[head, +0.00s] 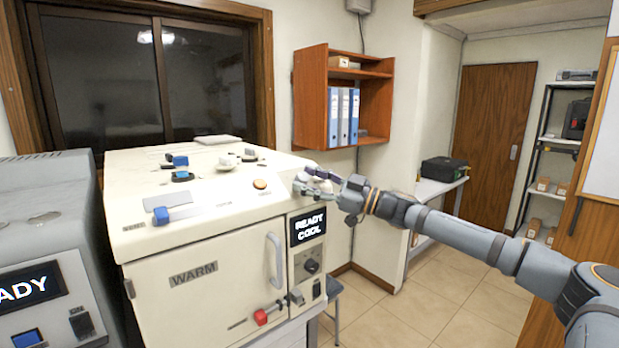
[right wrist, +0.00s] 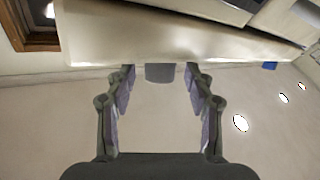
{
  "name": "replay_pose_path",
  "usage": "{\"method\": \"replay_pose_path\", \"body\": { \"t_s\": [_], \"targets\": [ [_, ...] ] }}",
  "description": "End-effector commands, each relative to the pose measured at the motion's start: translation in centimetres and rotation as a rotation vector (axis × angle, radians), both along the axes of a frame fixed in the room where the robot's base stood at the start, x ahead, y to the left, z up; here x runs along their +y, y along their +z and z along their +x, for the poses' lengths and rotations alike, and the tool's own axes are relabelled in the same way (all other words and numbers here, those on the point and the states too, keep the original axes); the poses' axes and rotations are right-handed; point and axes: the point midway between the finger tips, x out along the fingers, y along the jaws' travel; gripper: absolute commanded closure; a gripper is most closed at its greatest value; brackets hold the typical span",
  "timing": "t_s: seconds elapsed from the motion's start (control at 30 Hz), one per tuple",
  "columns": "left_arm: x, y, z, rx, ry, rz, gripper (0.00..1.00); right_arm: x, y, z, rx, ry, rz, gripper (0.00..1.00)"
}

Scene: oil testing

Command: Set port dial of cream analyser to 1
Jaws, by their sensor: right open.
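The cream analyser (head: 200,237) stands at the left centre in the head view, with "WARM" on its door and "READY COOL" on its small screen (head: 308,227). A black dial (head: 311,266) sits below the screen. I cannot tell which control is the port dial. My right gripper (head: 307,181) is open at the analyser's upper right edge. In the right wrist view its fingers (right wrist: 160,78) are spread, with a small grey block (right wrist: 160,73) between the tips at the edge of a cream surface. I cannot tell whether they touch it. My left gripper is not in view.
The analyser's top carries blue knobs (head: 180,161), a white knob (head: 228,161), a tan button (head: 260,184) and a blue slider (head: 162,214). A door handle (head: 275,260) and a red-ended lever (head: 262,317) project in front. A grey machine (head: 45,215) stands left. Open floor lies right.

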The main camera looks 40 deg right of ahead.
Motion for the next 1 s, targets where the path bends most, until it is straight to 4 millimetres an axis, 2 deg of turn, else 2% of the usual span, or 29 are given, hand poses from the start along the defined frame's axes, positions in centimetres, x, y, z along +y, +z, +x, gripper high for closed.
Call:
{"method": "replay_pose_path", "body": {
  "t_s": [0.13, 0.27, 0.4, 0.6, 0.73, 1.0],
  "targets": [
    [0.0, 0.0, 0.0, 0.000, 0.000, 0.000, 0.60, 0.0, 0.8, 0.0, 0.003, 0.001, -0.006, 0.46],
    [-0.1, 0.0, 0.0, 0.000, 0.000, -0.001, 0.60, 0.0, 2.4, 0.0, 0.003, -0.001, -0.009, 0.46],
    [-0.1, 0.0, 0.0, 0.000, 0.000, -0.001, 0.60, 0.0, 5.9, 0.1, -0.001, -0.002, -0.010, 0.46],
    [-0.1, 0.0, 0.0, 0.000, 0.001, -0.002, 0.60, 0.0, 9.2, 0.1, 0.000, -0.002, -0.005, 0.46],
    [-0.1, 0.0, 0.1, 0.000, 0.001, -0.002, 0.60, 0.0, 9.9, 0.1, 0.000, -0.001, -0.002, 0.46],
    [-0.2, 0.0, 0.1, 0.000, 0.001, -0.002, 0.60, 0.0, 10.0, 0.1, 0.000, 0.000, 0.000, 0.46]
  ]
}}
